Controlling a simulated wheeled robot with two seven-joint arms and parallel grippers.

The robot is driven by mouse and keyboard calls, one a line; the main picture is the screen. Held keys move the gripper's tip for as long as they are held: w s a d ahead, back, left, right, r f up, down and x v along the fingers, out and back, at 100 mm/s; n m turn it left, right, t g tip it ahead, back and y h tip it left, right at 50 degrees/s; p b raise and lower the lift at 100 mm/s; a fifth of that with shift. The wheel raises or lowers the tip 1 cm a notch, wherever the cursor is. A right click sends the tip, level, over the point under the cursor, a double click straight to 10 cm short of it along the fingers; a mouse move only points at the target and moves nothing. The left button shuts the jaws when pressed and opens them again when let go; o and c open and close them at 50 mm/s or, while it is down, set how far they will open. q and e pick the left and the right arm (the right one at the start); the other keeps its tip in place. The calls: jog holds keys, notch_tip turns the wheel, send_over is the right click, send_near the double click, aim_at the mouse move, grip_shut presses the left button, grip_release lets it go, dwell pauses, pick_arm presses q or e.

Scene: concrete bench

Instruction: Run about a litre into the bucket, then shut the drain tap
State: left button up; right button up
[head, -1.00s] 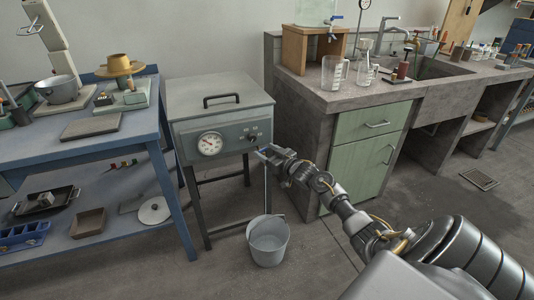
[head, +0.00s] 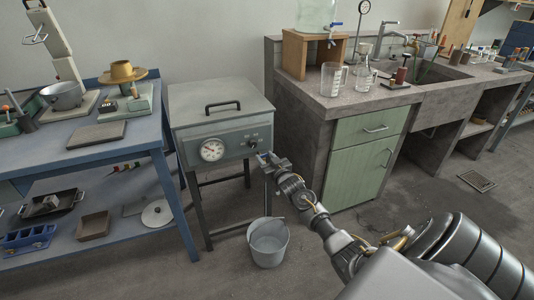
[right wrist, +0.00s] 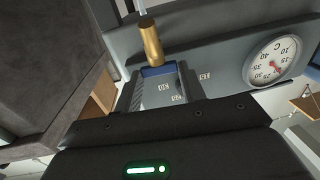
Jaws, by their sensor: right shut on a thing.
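The grey bath box (head: 220,115) stands on dark legs, with a round dial (head: 212,150) on its front. The drain tap is low at the front's right side. Its brass body (right wrist: 150,42) and blue handle (right wrist: 157,71) show in the right wrist view. My right gripper (head: 263,159) is shut on the blue handle, one finger on each side in the right wrist view (right wrist: 158,90). A pale streak shows past the brass end; I cannot tell whether it is water. The grey bucket (head: 268,244) stands upright on the floor below the tap. Its water level is unclear. My left gripper is out of view.
A blue bench (head: 150,145) with a pan and trays stands at the left. A concrete sink bench (head: 300,135) with a green cabinet (head: 365,160), glass jugs (head: 331,78) and a separate blue-handled tap (head: 337,24) stands at the right. The floor around the bucket is clear.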

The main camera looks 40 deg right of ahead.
jog(key=shift+a+m+g+h, duration=0.15)
jog(key=shift+m+g+h, duration=0.15)
jog(key=shift+m+h, duration=0.6)
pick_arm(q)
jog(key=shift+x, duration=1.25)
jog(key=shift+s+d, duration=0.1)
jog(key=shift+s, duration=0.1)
pick_arm(e)
jog(key=o, duration=1)
jog(key=shift+s+a+p, duration=0.15)
jog(key=shift+s+p, duration=0.15)
jog(key=shift+p, duration=0.05)
pick_arm(q)
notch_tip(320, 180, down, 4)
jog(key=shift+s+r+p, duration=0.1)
jog(key=shift+p, duration=0.65)
pick_arm(e)
jog(key=v, duration=1)
jog(key=shift+a, duration=0.1)
